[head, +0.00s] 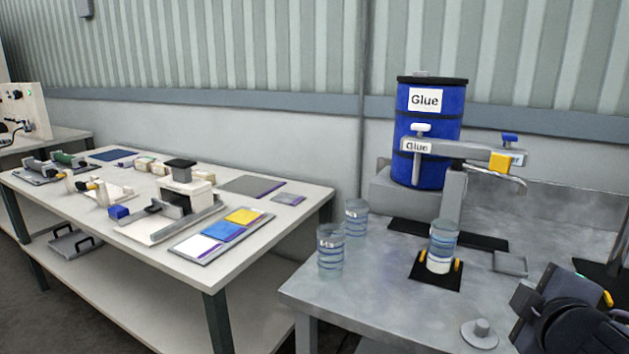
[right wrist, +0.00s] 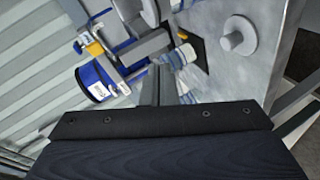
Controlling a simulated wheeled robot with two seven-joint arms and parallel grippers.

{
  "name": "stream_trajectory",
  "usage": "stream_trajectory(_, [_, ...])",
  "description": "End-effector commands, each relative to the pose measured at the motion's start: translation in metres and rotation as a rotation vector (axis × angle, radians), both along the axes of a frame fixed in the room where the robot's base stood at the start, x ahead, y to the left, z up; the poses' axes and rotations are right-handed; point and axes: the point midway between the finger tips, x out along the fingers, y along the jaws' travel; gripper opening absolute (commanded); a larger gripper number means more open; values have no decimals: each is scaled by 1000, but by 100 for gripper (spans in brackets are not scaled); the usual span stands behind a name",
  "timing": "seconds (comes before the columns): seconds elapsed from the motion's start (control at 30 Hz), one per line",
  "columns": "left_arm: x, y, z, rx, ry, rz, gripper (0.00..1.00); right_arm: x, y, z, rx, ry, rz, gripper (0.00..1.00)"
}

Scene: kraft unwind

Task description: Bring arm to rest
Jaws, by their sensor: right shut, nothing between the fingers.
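My right arm shows at the lower right of the head view, where its dark gripper (head: 532,300) is over the front right part of the steel bench (head: 380,290). The gripper is shut and empty. It is apart from the clear jar (head: 441,247) on the black pad. In the right wrist view a black block with screws (right wrist: 160,122) fills the lower part. My left gripper is not in view.
A blue glue drum (head: 430,130) stands behind a dispenser arm (head: 465,153) on the bench. Two more clear jars (head: 331,248) (head: 356,218) stand at its left. A grey knobbed disc (head: 480,333) lies in front. A white table (head: 262,243) with fixtures is at left.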

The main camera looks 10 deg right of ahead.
Motion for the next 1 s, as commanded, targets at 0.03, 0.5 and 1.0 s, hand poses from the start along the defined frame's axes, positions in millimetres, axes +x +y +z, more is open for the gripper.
stream_trajectory(0.03, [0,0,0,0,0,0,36,-5,2,-16,67,28,-15,0])
stream_trajectory(0.5, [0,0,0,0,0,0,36,-84,88,-172,1009,362,-275,0])
stream_trajectory(1.0, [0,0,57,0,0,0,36,-116,146,-144,1446,485,-436,0])
